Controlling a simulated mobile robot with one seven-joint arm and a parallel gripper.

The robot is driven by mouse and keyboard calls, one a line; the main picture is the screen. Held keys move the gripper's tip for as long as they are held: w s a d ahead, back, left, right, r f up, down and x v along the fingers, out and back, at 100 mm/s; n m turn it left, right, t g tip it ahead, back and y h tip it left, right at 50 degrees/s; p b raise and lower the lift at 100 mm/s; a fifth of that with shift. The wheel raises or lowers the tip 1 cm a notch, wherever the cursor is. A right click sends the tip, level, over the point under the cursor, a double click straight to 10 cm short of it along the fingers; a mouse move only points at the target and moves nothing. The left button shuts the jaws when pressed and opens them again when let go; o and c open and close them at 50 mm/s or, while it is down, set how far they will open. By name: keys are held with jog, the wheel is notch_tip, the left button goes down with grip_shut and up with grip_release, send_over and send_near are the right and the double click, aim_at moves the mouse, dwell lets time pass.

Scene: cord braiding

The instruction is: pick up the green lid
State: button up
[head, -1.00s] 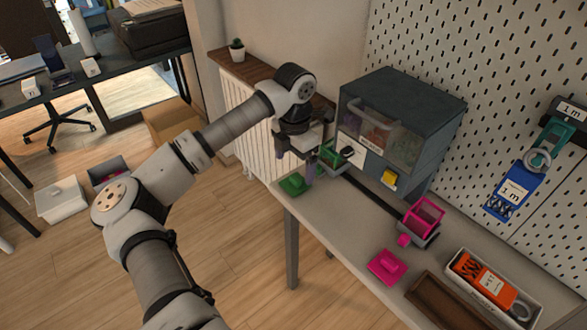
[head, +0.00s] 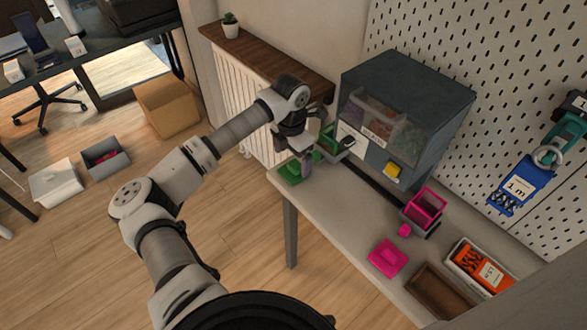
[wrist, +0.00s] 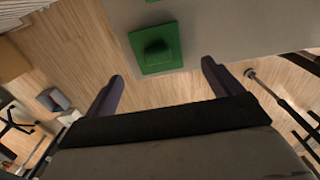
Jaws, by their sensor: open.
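The green lid (head: 290,174) lies flat at the near left corner of the grey table. In the wrist view it is a square plate with a raised knob, and the lid (wrist: 155,62) lies beyond my fingertips, close to the table edge. My gripper (wrist: 162,72) is open and empty, its two fingers spread wider than the lid. In the head view my gripper (head: 306,167) is at the lid, with a finger covering part of it. Whether it touches the lid I cannot tell.
A grey dispenser (head: 405,115) stands behind, with a green open box (head: 328,137) at its left side. A pink open box (head: 425,207), a pink lid (head: 388,257) and a brown tray (head: 440,290) are to the right. The table's front edge is near the lid.

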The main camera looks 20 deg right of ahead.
aim_at(294, 165)
jog(key=shift+w+d+f+p, duration=0.15)
jog(key=shift+f+p, duration=0.25)
jog(key=shift+f, duration=0.5)
jog(key=shift+d+f+p, duration=0.2)
jog(key=shift+f+p, duration=0.2)
jog(key=shift+f, duration=0.45)
jog(key=shift+w+d+f+p, duration=0.15)
jog(key=shift+f+p, duration=0.25)
jog(key=shift+f, duration=0.5)
jog(key=c, duration=1.1)
jog(key=shift+o, duration=0.2)
jog(key=shift+r, duration=0.1)
notch_tip(294, 165, up, 20)
jog(key=b, duration=0.4)
jog(key=shift+b, duration=0.4)
